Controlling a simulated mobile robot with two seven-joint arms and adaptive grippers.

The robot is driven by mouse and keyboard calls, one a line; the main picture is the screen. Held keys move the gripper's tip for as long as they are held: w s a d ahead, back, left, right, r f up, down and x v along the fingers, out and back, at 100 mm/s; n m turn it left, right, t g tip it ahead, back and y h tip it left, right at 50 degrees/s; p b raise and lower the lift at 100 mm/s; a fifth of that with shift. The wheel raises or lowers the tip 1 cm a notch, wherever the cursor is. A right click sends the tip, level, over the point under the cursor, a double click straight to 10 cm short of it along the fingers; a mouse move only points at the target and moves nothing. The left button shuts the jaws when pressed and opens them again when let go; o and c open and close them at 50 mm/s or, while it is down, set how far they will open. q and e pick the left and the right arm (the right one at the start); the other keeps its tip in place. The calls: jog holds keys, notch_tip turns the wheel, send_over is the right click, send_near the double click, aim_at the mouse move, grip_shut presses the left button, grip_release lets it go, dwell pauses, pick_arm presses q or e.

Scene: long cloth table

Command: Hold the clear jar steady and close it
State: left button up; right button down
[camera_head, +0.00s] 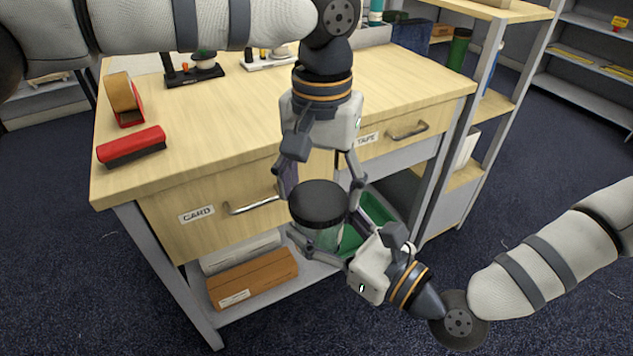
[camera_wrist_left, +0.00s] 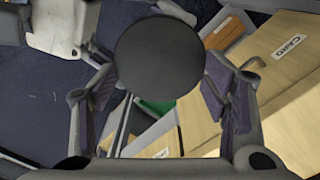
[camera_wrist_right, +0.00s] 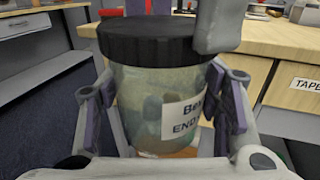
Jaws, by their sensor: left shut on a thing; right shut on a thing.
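The clear jar (camera_head: 328,238) is upright in front of the desk, with a black lid (camera_head: 318,203) on its mouth. My left gripper (camera_head: 322,186) reaches down from above and is shut on the lid. In the left wrist view the round lid (camera_wrist_left: 160,60) sits between its fingers. My right gripper (camera_head: 320,248) is shut around the jar's body from the side. In the right wrist view the jar (camera_wrist_right: 150,105) shows rounded contents and a partly hidden label. The lid (camera_wrist_right: 150,40) looks level; how tight it is I cannot tell.
The desk (camera_head: 230,120) with CARD and TAPE drawers stands just behind the jar. A tape dispenser (camera_head: 126,100) and red stapler (camera_head: 132,146) lie on its left. A green bin (camera_head: 375,210) and brown box (camera_head: 252,277) are on the shelf below. Open floor lies in front.

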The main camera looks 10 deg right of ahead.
pick_arm(q)
jog(key=m, duration=0.7)
jog(key=shift+s+d, duration=0.15)
jog(key=shift+d, duration=0.05)
jog(key=o, duration=0.8)
jog(key=shift+r, duration=2.3)
jog(key=shift+c, duration=0.4)
